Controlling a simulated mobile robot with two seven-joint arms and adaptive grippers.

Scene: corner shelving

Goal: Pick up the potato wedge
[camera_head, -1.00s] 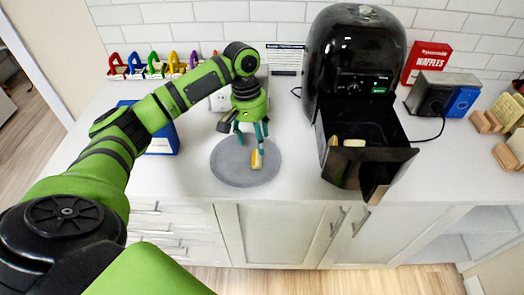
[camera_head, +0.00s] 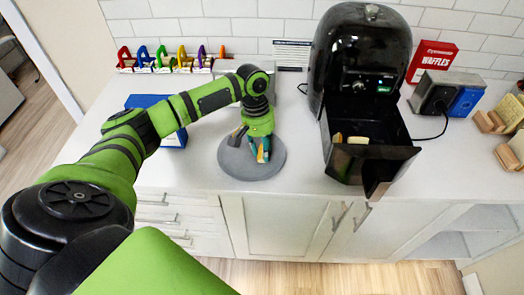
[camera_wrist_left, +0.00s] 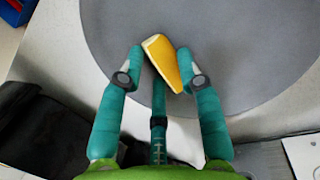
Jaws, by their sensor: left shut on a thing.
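The potato wedge (camera_head: 261,156) is yellow with a pale edge and is at the round grey mat (camera_head: 232,168) on the counter. My left gripper (camera_head: 259,150) is down over the mat with its teal fingers closed on the wedge. In the left wrist view, the wedge (camera_wrist_left: 168,64) lies tilted between the fingertips of the left gripper (camera_wrist_left: 161,60), over the grey mat (camera_wrist_left: 235,40). Whether it still touches the mat is hard to tell. My right gripper does not show.
A black air fryer (camera_head: 362,50) stands right of the mat. Its open drawer (camera_head: 345,165) juts forward and holds other wedge-like pieces (camera_head: 357,140). A blue box (camera_head: 170,138) sits behind my left arm. A toaster (camera_head: 433,92) and a red waffle box (camera_head: 432,60) are at the right.

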